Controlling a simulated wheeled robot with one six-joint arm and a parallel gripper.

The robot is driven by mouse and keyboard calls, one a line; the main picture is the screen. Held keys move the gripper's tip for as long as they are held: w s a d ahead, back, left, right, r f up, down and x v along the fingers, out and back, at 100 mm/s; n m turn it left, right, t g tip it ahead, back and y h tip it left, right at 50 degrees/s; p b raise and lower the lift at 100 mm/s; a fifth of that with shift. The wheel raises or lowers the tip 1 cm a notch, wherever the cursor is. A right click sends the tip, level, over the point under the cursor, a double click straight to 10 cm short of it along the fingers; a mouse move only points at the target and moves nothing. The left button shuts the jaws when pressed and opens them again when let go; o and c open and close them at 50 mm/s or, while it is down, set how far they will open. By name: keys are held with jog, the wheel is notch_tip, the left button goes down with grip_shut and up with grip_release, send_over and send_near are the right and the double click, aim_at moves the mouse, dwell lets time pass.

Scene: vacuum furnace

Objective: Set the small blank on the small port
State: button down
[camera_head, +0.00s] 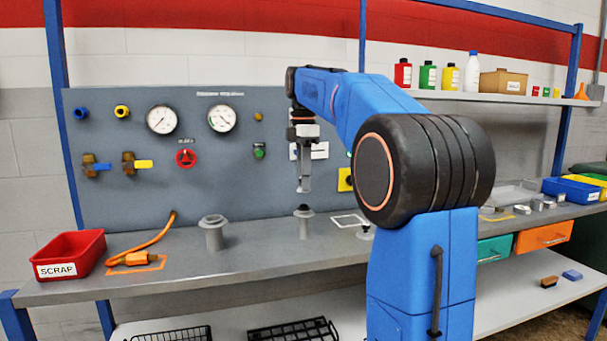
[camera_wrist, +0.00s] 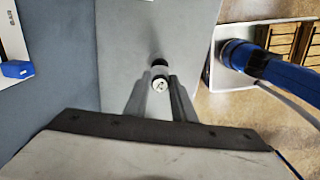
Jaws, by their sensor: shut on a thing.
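My gripper (camera_head: 304,188) points straight down above the bench. In the wrist view its fingers (camera_wrist: 160,92) are closed around a small pale round piece, the small blank (camera_wrist: 160,86), with its face toward the camera. The blank is hard to make out in the head view. The narrow upright port (camera_head: 304,227), which I take for the small port, stands on the bench almost directly below the fingertips, with a small gap. A dark piece sits on its top. In the wrist view a dark round shape shows just beyond the blank; I cannot tell exactly what it is.
A wider port (camera_head: 214,236) stands to the left. An orange hose tool (camera_head: 137,258) and a red scrap bin (camera_head: 69,254) are farther left. A gauge panel (camera_head: 190,170) rises behind. Another small fitting (camera_head: 366,233) is beside my arm. Bench between the ports is clear.

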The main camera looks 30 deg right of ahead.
jog(key=shift+f, duration=2.2)
jog(key=shift+f, duration=0.15)
jog(key=c, duration=1.4)
grip_release()
notch_tip(320, 180, up, 12)
